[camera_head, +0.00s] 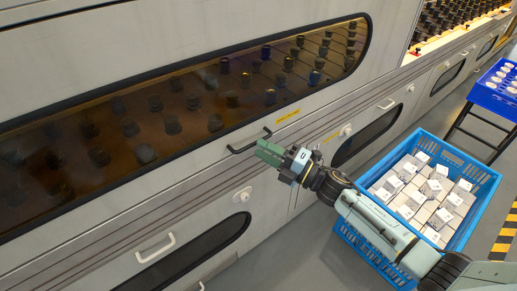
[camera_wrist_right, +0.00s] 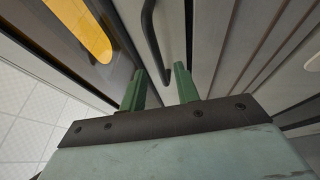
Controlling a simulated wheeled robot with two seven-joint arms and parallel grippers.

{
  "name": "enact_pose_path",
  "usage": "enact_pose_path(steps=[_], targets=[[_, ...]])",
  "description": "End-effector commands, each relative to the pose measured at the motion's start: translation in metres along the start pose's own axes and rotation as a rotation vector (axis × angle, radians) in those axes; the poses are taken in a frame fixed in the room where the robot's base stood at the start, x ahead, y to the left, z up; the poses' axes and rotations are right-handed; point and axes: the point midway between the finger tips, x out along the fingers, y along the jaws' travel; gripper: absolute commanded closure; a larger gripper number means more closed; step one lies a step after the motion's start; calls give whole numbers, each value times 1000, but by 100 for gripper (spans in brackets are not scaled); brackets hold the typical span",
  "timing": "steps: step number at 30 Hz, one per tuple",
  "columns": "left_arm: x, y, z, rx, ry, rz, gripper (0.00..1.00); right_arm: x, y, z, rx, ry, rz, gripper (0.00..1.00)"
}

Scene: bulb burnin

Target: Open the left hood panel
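The left hood panel (camera_head: 205,150) is a long grey panel with a dark, amber-tinted window, and it looks closed. Its black bar handle (camera_head: 243,148) sits on the lower edge below the window, right of the panel's middle. My right gripper (camera_head: 268,150) is just below and in front of the handle's right part. In the right wrist view its two green fingers (camera_wrist_right: 159,88) are apart with nothing between them. The black handle (camera_wrist_right: 150,35) runs ahead of the fingertips there; I cannot tell whether they touch it. My left gripper is not in view.
A blue crate (camera_head: 480,172) full of white boxes stands on the floor beside my right arm. A blue tray (camera_head: 490,95) on a black stand is at the right. Lower doors with pale handles (camera_head: 155,248) line the machine. An open bay with dark bulbs is at upper right.

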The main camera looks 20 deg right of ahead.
Motion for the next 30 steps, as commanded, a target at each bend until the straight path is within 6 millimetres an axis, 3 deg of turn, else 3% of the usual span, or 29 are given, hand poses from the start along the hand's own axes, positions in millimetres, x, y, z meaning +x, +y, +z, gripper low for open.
enact_pose_path(steps=[6, 16, 23, 30], targets=[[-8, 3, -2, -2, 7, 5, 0, 21, -1, 0, 1, -1, 0, 69], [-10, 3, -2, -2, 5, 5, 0, 24, 0, 0, 1, -1, -1, 69], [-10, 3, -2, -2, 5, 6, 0, 24, 0, 0, 1, -1, -1, 99], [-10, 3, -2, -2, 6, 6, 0, 24, -1, 0, 1, -1, -1, 100]])
